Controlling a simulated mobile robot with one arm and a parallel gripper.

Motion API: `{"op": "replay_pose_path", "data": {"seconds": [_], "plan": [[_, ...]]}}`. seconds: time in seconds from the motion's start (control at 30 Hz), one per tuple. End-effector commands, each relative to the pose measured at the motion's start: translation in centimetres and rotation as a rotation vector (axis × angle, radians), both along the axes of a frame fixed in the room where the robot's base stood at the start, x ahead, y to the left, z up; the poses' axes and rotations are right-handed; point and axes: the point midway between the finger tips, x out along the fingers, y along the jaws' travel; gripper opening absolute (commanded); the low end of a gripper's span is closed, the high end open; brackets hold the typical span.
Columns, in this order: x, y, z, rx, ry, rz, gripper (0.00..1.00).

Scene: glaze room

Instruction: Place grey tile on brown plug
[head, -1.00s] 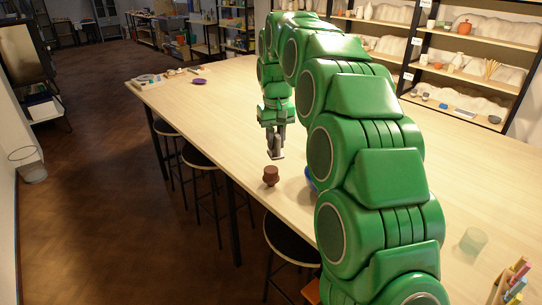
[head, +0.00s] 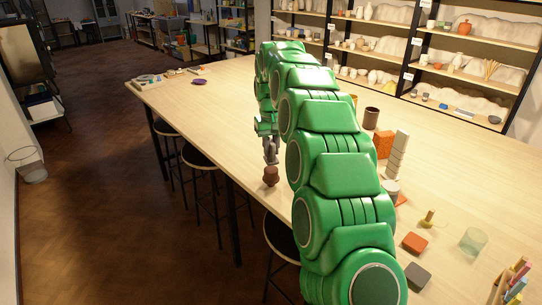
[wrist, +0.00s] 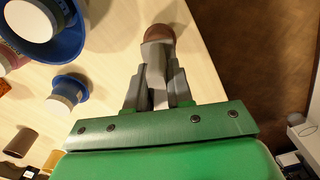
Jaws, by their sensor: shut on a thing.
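The brown plug (head: 271,177) stands on the table near its left edge in the head view. Its rounded top (wrist: 160,32) shows at the upper middle of the wrist view. My gripper (head: 270,158) is just above the plug. In the wrist view its fingers (wrist: 157,88) are shut on the grey tile (wrist: 156,55), which reaches forward and overlaps the near side of the plug. I cannot tell whether tile and plug touch. In the head view the tile is small and hard to separate from the fingers.
The table's edge (wrist: 216,85) runs close beside the plug. Blue-rimmed pieces (wrist: 79,84) stand to the left in the wrist view. An orange tile (head: 414,243), another grey piece (head: 418,276) and a glass (head: 473,241) lie to the right. The table beyond the plug is clear.

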Motion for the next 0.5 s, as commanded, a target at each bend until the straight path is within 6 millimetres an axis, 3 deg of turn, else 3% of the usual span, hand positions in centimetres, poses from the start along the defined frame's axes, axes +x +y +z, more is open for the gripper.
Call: {"op": "replay_pose_path", "data": {"seconds": [0.5], "plan": [[0.3,0.0,-3.4,0.000,0.000,0.000,0.00]]}}
